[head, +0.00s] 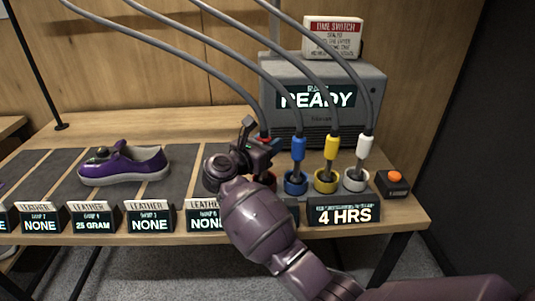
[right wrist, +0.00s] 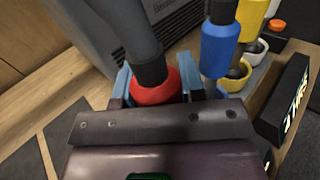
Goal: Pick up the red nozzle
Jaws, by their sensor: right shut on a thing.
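The red nozzle (right wrist: 157,86) is between the fingers of my right gripper (right wrist: 160,85) in the right wrist view, with its dark hose rising from it. In the head view my right gripper (head: 262,148) is around it, and only a little red (head: 264,135) shows beside the fingers. The gripper is shut on the nozzle. My gripper and wrist hide most of the nozzle's lower part and its holder, so I cannot tell whether it is clear of the holder. My left gripper is not in view.
Blue (head: 298,150), yellow (head: 331,147) and white (head: 365,147) nozzles stand in holders close to the right. The grey machine (head: 350,90) is behind. An orange button (head: 395,176) is at the right end. A purple sneaker (head: 123,164) sits on the left mat.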

